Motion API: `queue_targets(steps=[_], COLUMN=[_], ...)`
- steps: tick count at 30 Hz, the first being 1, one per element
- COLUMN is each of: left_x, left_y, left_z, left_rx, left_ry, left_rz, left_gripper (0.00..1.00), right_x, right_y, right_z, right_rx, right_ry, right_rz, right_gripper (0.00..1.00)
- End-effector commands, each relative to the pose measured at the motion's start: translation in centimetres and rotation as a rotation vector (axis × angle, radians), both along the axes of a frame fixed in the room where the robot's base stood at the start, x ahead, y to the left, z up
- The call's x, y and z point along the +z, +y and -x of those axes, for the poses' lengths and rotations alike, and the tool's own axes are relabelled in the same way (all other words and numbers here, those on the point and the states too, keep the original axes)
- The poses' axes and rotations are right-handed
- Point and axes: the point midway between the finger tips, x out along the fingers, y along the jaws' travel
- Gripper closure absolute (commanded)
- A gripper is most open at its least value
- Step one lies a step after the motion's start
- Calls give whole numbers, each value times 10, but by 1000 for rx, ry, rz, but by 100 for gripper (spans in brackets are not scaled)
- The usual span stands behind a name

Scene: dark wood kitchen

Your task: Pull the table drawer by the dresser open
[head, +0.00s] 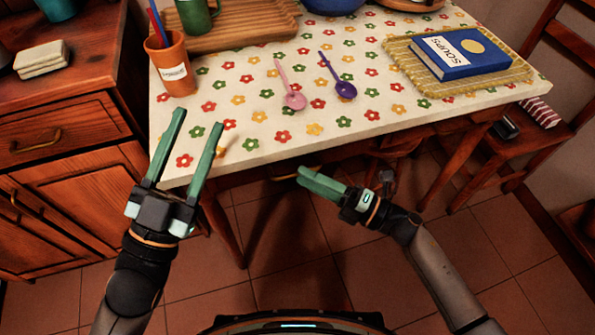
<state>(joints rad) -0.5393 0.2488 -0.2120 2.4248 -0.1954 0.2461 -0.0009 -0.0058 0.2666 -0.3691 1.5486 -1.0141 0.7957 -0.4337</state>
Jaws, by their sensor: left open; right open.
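The table (235,115) has a white flowered top, and its dark wooden front (250,172) lies in shadow under the near edge. The table drawer's outline and handle are hard to make out there. My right gripper (302,176) is open at the table front, just below the top's edge, with its green fingers pointing left. I cannot tell whether it touches anything. My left gripper (198,117) is open and empty, its fingers pointing up in front of the table's left corner. The dresser (70,130) stands at the left, close to the table.
On the table are an orange cup (172,72), a pink spoon (290,90), a purple spoon (340,80), a blue book (462,55) on a woven mat (400,50) and a wooden tray (245,25). A chair (540,135) stands at the right. Tiled floor (310,240) lies below.

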Motion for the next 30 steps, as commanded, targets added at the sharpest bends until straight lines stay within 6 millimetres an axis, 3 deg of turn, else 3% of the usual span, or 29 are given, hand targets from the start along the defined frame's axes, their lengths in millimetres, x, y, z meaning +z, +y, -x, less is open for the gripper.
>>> queue_targets(steps=[6, 17, 28, 30], left_x=[9, 13, 14, 14], left_y=[-1, -1, -1, -1], left_z=[5, 7, 7, 7], left_rx=[-9, -11, -11, -10], left_ry=[-45, -58, -62, -62], left_rz=[-1, -1, -1, -1], left_gripper=[50, 50, 50, 50], right_x=[3, 4, 4, 4], right_y=[22, 26, 26, 26], right_z=[-11, -13, -13, -13], right_rx=[0, -1, -1, -1], right_ry=[0, 1, 0, 0], right_rz=[-1, 0, 0, 0], right_gripper=[56, 56, 98, 100])
